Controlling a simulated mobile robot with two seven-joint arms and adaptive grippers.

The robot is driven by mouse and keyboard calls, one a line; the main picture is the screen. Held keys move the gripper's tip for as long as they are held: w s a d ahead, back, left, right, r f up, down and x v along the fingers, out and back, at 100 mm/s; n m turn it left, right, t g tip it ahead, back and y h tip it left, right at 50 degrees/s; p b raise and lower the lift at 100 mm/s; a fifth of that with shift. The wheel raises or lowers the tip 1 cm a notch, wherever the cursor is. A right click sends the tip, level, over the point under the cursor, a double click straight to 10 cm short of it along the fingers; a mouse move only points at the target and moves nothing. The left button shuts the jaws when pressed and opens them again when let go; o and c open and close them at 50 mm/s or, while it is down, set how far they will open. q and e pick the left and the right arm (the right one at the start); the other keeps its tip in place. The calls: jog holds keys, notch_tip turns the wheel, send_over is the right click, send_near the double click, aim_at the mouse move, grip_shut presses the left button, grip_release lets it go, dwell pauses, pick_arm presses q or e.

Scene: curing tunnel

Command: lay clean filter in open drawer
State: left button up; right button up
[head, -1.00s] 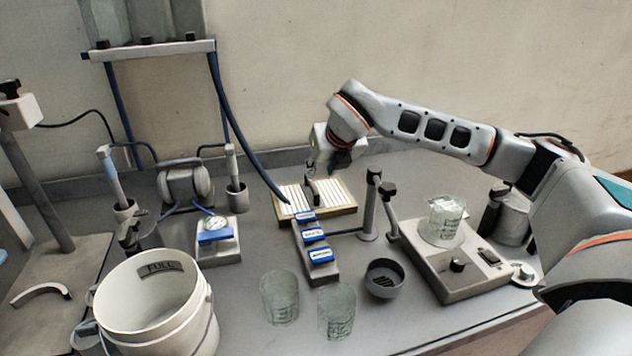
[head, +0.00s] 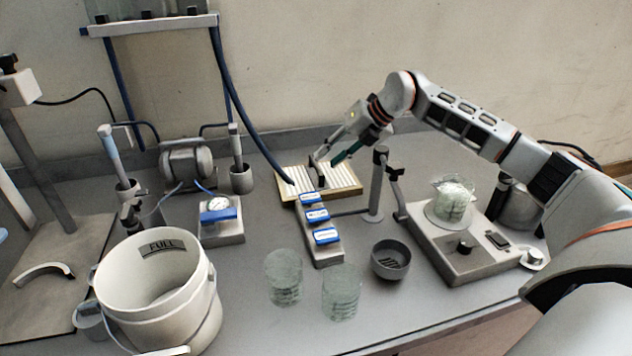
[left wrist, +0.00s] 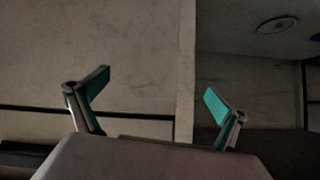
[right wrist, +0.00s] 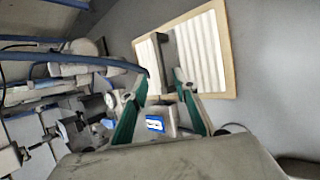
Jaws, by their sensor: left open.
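The clean filter (head: 345,183), a white pleated panel in a pale wooden frame with a dark upright handle (head: 318,172), lies flat on the bench near the back wall. It also shows in the right wrist view (right wrist: 207,50). My right gripper (head: 331,158) is open and tilted over the filter, its fingertips close to the handle. In the right wrist view the handle appears between and beyond the open fingers; I cannot tell whether they touch it. My left gripper (left wrist: 157,88) is open and empty, facing grey panels. I cannot make out an open drawer.
A valve block with blue tags (head: 318,225) stands just in front of the filter, and a post (head: 377,185) to its right. A white bucket (head: 160,285), glass beakers (head: 285,277), a dark bowl (head: 390,260) and a hotplate (head: 462,245) occupy the bench.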

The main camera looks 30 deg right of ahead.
aim_at(318, 166)
jog(key=x, duration=0.5)
jog(key=shift+w+d, duration=0.2)
jog(key=shift+d, duration=0.05)
grip_shut()
jog(key=shift+r, duration=0.1)
